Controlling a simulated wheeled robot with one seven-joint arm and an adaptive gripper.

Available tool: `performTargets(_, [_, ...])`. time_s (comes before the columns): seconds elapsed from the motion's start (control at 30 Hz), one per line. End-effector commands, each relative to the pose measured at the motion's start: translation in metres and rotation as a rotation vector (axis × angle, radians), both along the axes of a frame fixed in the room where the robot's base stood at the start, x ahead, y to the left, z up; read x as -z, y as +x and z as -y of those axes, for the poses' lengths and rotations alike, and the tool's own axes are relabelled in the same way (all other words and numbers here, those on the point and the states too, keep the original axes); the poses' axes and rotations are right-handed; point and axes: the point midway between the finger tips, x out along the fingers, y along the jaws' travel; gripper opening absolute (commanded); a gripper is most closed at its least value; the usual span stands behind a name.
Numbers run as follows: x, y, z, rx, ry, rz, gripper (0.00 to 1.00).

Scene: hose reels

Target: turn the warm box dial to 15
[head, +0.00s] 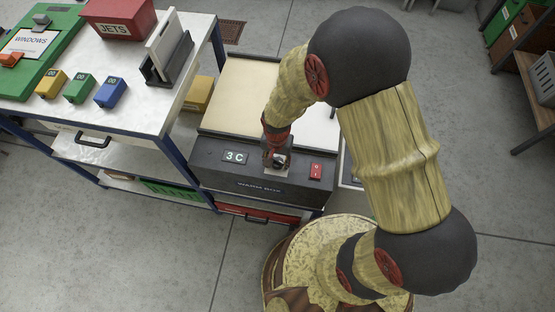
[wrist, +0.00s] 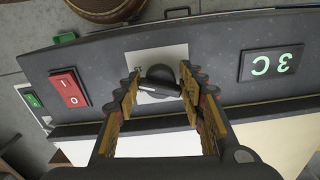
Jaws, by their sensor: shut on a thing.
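The warm box (head: 207,167) is a dark box with a pale top and a sloping front panel. Its dial (wrist: 162,73) is a black knob with a white pointer line, set on a light plate in the wrist view. My gripper (wrist: 160,80) has its two fingers on either side of the knob and is shut on it. In the head view my gripper (head: 275,155) reaches down to the panel and largely hides the dial. The display (head: 235,157) reads 3 C; it also shows upside down in the wrist view (wrist: 271,63). The dial's scale marks are mostly hidden.
A red rocker switch (head: 316,171) sits right of the dial on the panel; it also shows in the wrist view (wrist: 69,88). A workbench (head: 150,109) with coloured blocks and a red JETS box (head: 118,18) stands at the left. Shelving stands at the far right.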

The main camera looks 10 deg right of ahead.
Motion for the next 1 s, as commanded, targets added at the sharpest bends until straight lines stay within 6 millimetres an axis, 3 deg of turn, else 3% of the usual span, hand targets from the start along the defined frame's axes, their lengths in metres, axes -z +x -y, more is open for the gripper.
performTargets(0.4, [0.0002, 0.0004, -0.0008, 0.163, 0.0, 0.0, 0.14])
performTargets(0.9, [0.0004, 0.0004, -0.0009, 0.179, 0.0, 0.0, 0.14])
performTargets(0.93, [0.0003, 0.0004, -0.0009, 0.179, 0.0, 0.0, 0.41])
performTargets(1.0, [0.0003, 0.0004, -0.0009, 0.179, 0.0, 0.0, 0.45])
